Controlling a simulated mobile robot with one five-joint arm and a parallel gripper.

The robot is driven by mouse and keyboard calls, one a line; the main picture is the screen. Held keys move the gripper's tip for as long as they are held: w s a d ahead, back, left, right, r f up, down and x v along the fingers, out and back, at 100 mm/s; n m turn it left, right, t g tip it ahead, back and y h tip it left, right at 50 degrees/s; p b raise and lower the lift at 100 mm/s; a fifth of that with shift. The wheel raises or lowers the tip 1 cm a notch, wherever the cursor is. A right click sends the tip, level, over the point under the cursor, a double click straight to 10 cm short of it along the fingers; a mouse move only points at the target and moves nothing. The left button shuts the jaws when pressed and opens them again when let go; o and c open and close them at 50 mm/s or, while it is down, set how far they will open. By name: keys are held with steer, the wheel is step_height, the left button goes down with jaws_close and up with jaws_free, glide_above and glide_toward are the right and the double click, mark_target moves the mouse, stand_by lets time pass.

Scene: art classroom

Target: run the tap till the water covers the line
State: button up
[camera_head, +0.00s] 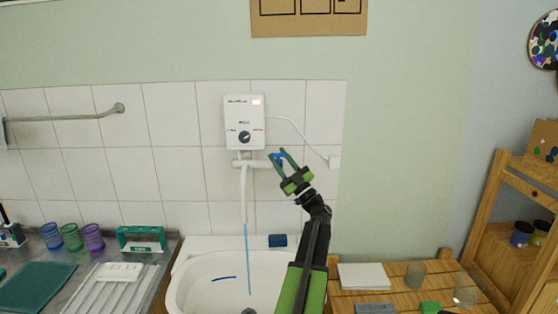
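The white tap (244,190) comes down from a wall-mounted water heater (245,122). A thin blue stream of water (248,262) falls from its spout into the white basin (184,284). A short dark blue line (223,279) is marked on the basin's inner wall. No water surface can be made out at the line; the basin's bottom is partly cut off by the frame. My gripper (279,156) is at the blue tap handle (277,160), fingers apart on either side of it; I cannot tell whether they touch it. My arm hides the basin's right side.
A dark blue block (278,240) sits on the basin's back rim. On the left counter are coloured cups (72,237), a green-and-white box (141,239) and a green mat (36,287). On the right, a wooden table holds paper (363,276) and a glass (415,274).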

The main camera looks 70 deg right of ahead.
steer(key=b+v, duration=1)
steer(key=v, duration=0.7)
